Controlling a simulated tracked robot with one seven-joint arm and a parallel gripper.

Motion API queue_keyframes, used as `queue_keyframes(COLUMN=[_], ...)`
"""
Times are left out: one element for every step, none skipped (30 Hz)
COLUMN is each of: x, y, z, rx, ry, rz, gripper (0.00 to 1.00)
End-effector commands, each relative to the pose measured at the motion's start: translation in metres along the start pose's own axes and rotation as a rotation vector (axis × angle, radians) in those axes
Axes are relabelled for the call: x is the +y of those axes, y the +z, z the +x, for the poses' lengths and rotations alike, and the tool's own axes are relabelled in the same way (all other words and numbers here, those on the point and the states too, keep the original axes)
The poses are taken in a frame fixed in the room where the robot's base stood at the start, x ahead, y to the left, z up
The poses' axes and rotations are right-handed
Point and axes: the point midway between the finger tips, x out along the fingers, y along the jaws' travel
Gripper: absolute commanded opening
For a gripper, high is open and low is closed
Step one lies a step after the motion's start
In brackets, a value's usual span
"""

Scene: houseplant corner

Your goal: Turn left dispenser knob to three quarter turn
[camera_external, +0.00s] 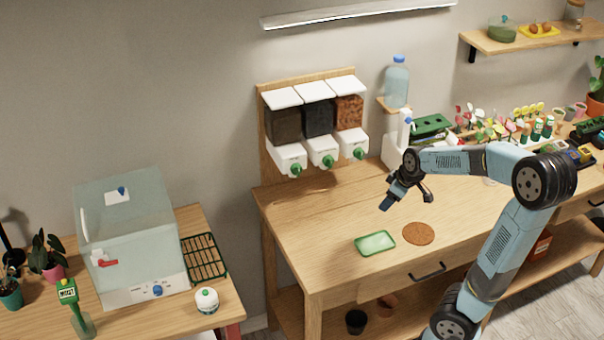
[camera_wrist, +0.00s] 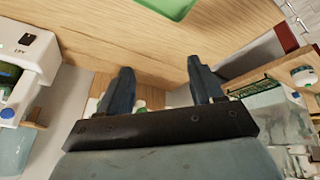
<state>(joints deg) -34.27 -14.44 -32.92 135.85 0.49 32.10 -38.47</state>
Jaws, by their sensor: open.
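The dispenser on the wall has three white units under clear hoppers of dark and reddish material, each with a green knob. The left dispenser knob (camera_external: 296,170) is at the lower front of the leftmost unit. The middle knob (camera_external: 328,161) and right knob (camera_external: 359,153) are beside it. My gripper (camera_external: 389,203) is above the bench, to the right of and lower in the picture than the knobs, touching none of them. In the wrist view my gripper (camera_wrist: 160,76) is open with nothing between its fingers. White and green parts behind the fingers are mostly hidden there.
A green tray (camera_external: 375,243) and a brown round mat (camera_external: 418,233) lie on the bench (camera_external: 300,215). A white bottle-holding machine (camera_external: 397,150) stands right of the dispenser. A clear box (camera_external: 125,240) stands on the left table. The bench below the dispenser is clear.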

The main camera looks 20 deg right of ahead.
Motion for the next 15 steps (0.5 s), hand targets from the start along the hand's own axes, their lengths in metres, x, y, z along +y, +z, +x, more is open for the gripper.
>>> queue_keyframes(x=[0.0,0.002,0.003,0.004,0.005,0.007,0.008,0.009,0.01,0.011,0.012,0.013,0.015,0.016,0.017], y=[-0.004,-0.006,-0.008,-0.01,-0.012,-0.014,-0.015,-0.017,-0.019,-0.021,-0.023,-0.025,-0.026,-0.028,-0.031], z=[0.016,0.024,0.034,0.042,0.049,0.059,0.066,0.072,0.081,0.087,0.092,0.1,0.104,0.109,0.115], rx=[-0.014,-0.019,-0.026,-0.032,-0.037,-0.045,-0.053,-0.058,-0.067,-0.075,-0.082,-0.092,-0.101,-0.108,-0.119], ry=[0.003,0.009,0.018,0.024,0.033,0.044,0.054,0.065,0.079,0.09,0.103,0.121,0.135,0.15,0.17], rz=[-0.048,-0.077,-0.117,-0.147,-0.177,-0.219,-0.25,-0.283,-0.327,-0.361,-0.396,-0.442,-0.477,-0.513,-0.561], gripper=[0.66,0.66,0.66,0.66,0.66,0.66,0.66,0.66,0.66,0.66,0.66,0.66,0.66,0.66,0.66])
